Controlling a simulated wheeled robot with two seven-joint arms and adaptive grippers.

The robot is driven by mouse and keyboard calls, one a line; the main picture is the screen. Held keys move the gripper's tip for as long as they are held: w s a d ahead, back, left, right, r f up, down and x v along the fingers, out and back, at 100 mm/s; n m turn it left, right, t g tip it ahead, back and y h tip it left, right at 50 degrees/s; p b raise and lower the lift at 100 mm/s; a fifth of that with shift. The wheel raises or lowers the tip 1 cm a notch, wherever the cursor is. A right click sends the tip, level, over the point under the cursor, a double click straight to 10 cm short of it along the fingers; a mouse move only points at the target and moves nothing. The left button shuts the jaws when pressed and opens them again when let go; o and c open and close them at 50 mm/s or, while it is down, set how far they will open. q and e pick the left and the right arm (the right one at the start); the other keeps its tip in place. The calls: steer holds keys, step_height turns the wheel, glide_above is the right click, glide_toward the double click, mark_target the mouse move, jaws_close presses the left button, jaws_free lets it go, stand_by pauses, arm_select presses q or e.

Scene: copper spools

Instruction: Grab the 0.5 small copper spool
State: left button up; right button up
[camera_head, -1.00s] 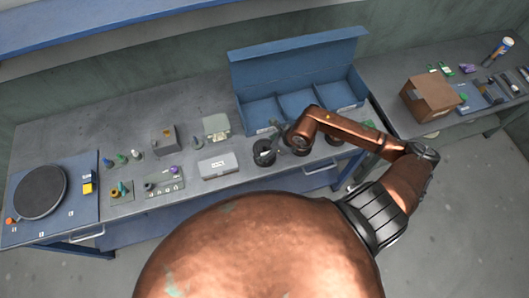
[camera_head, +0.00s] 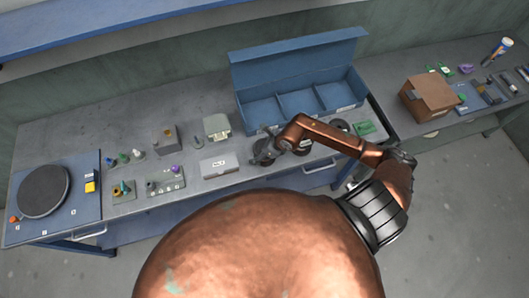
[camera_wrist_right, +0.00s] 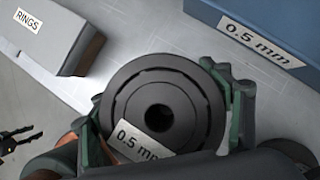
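The 0.5 mm spool is a dark round reel with a centre hole (camera_wrist_right: 178,84) and a "0.5 mm" label in the right wrist view. In the head view it sits on the table below the blue bin (camera_head: 262,144), mostly covered by my gripper. My right gripper (camera_wrist_right: 165,120) has green-edged fingers apart on both sides of the spool, very close to its rim; whether they press on it I cannot tell. A dark two-pronged shape at the left edge of the right wrist view looks like my left gripper (camera_wrist_right: 36,134), prongs apart, empty.
The blue bin (camera_wrist_right: 280,20) with its "0.5 mm" tag stands behind the spool. A grey box labelled RINGS (camera_wrist_right: 48,38) is to its left. Other dark spools (camera_head: 340,124) and a green item (camera_head: 364,128) lie to the right on the table.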

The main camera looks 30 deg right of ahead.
steer(key=c, duration=1.4)
steer(key=shift+r, duration=0.1)
steer(key=shift+r, duration=0.15)
